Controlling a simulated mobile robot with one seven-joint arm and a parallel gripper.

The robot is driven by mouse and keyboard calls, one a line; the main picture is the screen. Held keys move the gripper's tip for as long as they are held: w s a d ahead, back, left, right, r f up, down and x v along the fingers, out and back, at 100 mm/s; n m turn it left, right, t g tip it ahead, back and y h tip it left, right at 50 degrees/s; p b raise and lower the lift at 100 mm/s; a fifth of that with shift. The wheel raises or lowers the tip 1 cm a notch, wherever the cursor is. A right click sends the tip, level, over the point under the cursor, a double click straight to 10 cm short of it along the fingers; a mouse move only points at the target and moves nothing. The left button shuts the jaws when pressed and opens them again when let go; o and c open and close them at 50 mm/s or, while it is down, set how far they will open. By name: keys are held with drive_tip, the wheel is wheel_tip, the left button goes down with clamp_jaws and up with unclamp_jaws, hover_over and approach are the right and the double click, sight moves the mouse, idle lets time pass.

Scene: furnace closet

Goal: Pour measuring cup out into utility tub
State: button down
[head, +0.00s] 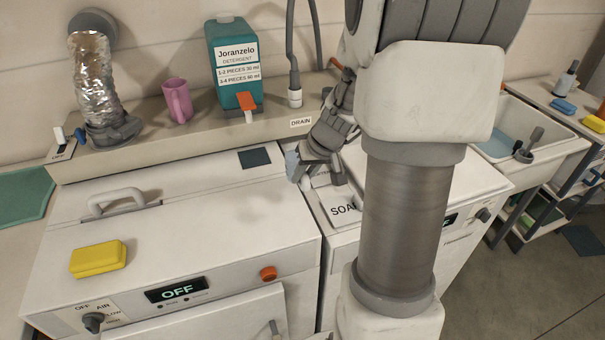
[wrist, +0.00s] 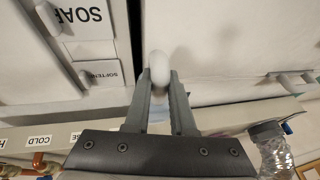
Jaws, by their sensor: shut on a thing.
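My gripper (head: 308,176) is above the seam between the two white machines, near the SOAP label. In the wrist view its fingers (wrist: 160,78) are shut on a small rounded white piece (wrist: 159,65). It seems to be part of the measuring cup, whose pale bluish body (head: 292,163) shows beside the fingers in the head view. My gripper and arm hide most of the cup, so its contents and tilt cannot be told. The utility tub (head: 548,124) is at the right, a white basin with bluish water and a dark faucet-like fitting.
A teal detergent jug (head: 228,62) and pink mug (head: 177,100) stand on the back ledge, left of a DRAIN label (head: 301,122). A yellow sponge (head: 98,259) lies on the left machine. A shelf (head: 565,95) with bottles and sponges is beyond the tub.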

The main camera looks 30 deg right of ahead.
drive_tip(key=shift+r, duration=0.1)
drive_tip(key=shift+r+p, duration=1.2)
drive_tip(key=shift+r, duration=0.75)
drive_tip(key=shift+a, duration=0.1)
drive_tip(key=shift+w+a+f, duration=0.15)
drive_tip(key=shift+a+f, duration=0.05)
drive_tip(key=shift+a, duration=0.15)
drive_tip(key=a+f+n, duration=0.1)
drive_tip(key=a, duration=0.4)
drive_tip(key=a+f+n, duration=0.1)
drive_tip(key=a+f, duration=0.1)
drive_tip(key=a, duration=0.3)
drive_tip(key=w+a+f+n+y, duration=0.1)
drive_tip(key=a+f, duration=0.1)
drive_tip(key=a, duration=0.3)
drive_tip(key=shift+w+f, duration=0.1)
drive_tip(key=shift+f, duration=0.05)
drive_tip(key=shift+a, duration=0.3)
drive_tip(key=shift+s, duration=0.25)
